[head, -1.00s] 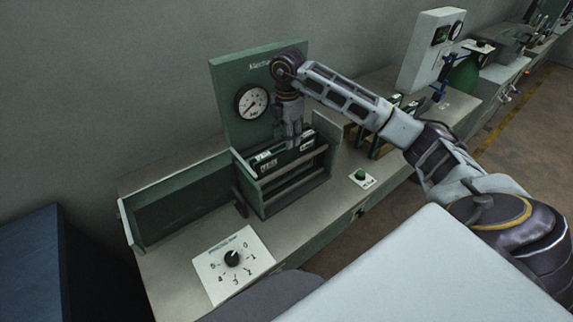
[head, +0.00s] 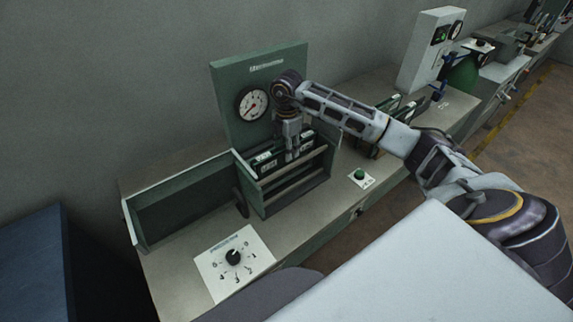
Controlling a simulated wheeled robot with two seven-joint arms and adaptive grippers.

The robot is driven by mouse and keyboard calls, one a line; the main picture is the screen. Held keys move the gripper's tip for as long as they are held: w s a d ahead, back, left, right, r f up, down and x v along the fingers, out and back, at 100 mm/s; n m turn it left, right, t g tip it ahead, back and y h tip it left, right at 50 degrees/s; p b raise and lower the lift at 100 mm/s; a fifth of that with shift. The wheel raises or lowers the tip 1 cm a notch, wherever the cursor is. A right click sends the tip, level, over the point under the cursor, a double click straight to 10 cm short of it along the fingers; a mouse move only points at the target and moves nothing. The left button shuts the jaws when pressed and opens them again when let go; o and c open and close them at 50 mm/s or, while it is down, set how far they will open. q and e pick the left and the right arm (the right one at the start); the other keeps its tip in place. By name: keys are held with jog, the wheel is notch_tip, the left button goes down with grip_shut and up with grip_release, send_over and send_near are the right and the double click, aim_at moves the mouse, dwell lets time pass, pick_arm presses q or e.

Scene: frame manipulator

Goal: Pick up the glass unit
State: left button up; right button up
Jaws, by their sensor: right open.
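My right gripper (head: 292,150) points straight down over the slotted green holder (head: 296,190) in front of the green gauge panel. Its jaws are open and its fingertips reach the top edge of dark, flat units (head: 268,160) with small white labels that stand in the holder. One of these may be the glass unit; I cannot tell which. Whether a unit lies between the fingers is too small to see. My left gripper is out of view.
A round gauge (head: 252,103) is on the green panel behind. A dial plate (head: 234,258) and a green button (head: 360,175) sit on the bench. An empty green tray (head: 185,205) is at left. More dark units (head: 372,140) stand to the right, under my arm.

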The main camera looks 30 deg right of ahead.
jog(key=shift+c, duration=0.4)
grip_shut()
jog(key=shift+w+r, duration=0.1)
jog(key=shift+r, duration=0.05)
jog(key=shift+r, duration=0.7)
notch_tip(320, 180, up, 16)
jog(key=shift+r+b, duration=0.2)
jog(key=shift+b, duration=0.15)
dwell(0.6)
jog(key=shift+r, duration=0.1)
dwell(0.5)
